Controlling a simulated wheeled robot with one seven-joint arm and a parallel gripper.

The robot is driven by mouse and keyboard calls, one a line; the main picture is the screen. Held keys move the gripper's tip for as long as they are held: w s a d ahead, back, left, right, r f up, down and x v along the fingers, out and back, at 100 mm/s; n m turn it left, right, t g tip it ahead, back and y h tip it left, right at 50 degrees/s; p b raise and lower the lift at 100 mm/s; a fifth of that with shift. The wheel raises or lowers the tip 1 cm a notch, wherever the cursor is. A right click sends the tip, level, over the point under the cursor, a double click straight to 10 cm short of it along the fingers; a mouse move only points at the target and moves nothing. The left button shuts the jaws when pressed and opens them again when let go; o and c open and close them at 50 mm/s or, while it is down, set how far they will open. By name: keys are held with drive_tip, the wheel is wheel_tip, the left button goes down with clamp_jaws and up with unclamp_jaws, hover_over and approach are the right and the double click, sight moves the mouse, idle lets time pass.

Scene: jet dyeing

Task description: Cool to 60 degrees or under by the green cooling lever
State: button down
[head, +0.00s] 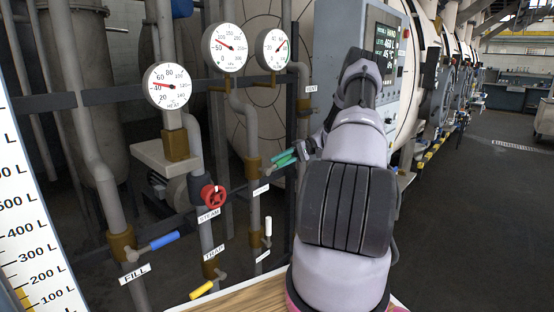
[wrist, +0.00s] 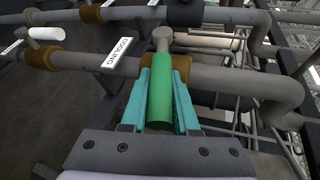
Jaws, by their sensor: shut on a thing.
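The green cooling lever (head: 284,161) sits on a brown-collared pipe in the middle of the head view. In the wrist view the green lever (wrist: 161,98) points across its pipe towards me, beside a label reading COOLING (wrist: 120,54). My gripper (wrist: 162,85) is shut on the lever, with a teal finger along each side of it. In the head view my gripper (head: 291,158) is partly hidden by my arm. The control panel display (head: 384,50) is lit, but its small figures are hard to read.
Three dial gauges, left (head: 167,86), middle (head: 223,49) and right (head: 272,49), stand above the pipes. Near the cooling lever are a red steam handwheel (head: 214,196), a blue fill lever (head: 164,240), a yellow lever (head: 202,290) and a white lever (head: 268,227). Open floor lies right.

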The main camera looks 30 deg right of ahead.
drive_tip(key=shift+f+m+y, duration=0.5)
drive_tip(key=shift+f+y, duration=0.45)
drive_tip(key=shift+y, duration=0.35)
drive_tip(key=c, duration=0.7)
unclamp_jaws()
drive_tip(key=d, duration=0.7)
drive_tip(key=shift+s+d+r, duration=0.1)
drive_tip(key=shift+d+r, duration=0.1)
drive_tip(key=shift+d, duration=0.1)
drive_tip(key=shift+s, duration=0.15)
